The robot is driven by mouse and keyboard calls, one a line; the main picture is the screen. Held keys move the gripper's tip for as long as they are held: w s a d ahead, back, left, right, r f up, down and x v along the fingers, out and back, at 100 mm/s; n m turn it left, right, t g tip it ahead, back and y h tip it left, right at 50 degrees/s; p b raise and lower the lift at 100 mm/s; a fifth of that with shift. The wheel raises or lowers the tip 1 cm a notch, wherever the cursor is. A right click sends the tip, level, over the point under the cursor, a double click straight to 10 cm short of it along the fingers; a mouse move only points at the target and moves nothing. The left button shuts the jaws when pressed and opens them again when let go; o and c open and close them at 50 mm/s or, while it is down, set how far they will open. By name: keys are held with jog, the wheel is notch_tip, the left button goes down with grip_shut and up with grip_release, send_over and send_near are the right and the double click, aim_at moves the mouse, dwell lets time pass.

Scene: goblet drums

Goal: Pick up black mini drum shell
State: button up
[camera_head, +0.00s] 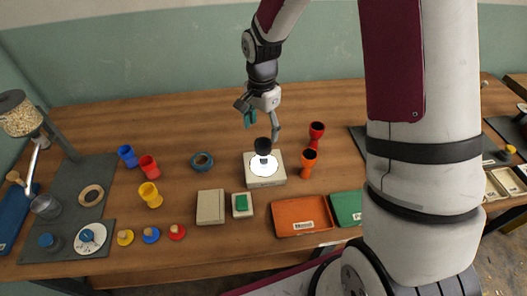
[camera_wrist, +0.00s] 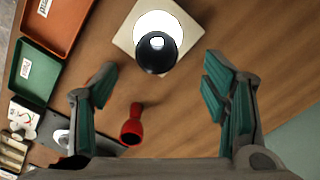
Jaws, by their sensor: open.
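The black mini drum shell (camera_head: 262,146) is a small goblet shape standing upright on a lit white disc on a square cream base (camera_head: 279,180). In the wrist view the black shell (camera_wrist: 157,56) shows at the top middle, seen from above, with the cream base (camera_wrist: 123,39) around it. My gripper (camera_head: 262,121) is above and just behind the shell in the head view. In the wrist view my gripper (camera_wrist: 158,88) is open, its green-padded fingers wide apart with nothing between them at the tips. The shell lies beyond the fingertips, apart from them.
A red goblet (camera_head: 316,133) and an orange goblet (camera_head: 309,161) stand close to the right of the base. Trays (camera_head: 300,215) lie in front. The table behind is clear.

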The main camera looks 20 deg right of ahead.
aim_at(263, 143)
jog(key=shift+s+d+f+p, duration=0.1)
jog(key=shift+f+p, duration=0.25)
jog(key=shift+f, duration=1.55)
jog(key=shift+s+f+p, duration=0.1)
jog(key=shift+f+p, duration=0.25)
jog(key=shift+f, duration=1.55)
jog(key=c, duration=1.4)
jog(key=shift+r, duration=0.2)
